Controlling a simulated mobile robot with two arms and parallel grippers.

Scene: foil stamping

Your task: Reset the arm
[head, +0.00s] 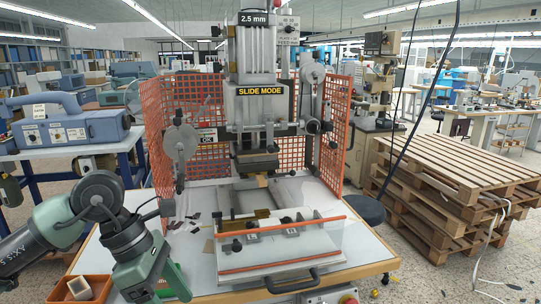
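My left arm comes in from the left, bent and pointing down. My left gripper (163,290) is in the lower left, over the front left corner of the work table, beside an orange bin (101,279). Its fingertips run toward the bottom edge of the picture, so I cannot tell whether it is open or what it may hold. My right arm and gripper are not in view. The foil stamping press (258,105) stands in the middle, with a clear guard and a black handle (292,281) at its front.
The orange bin holds a small pale block (80,288). Orange mesh guards (333,125) flank the press. Small dark parts lie on the table (200,262) left of the press. A grey-blue machine (68,125) stands at left. Stacked wooden pallets (450,170) stand at right.

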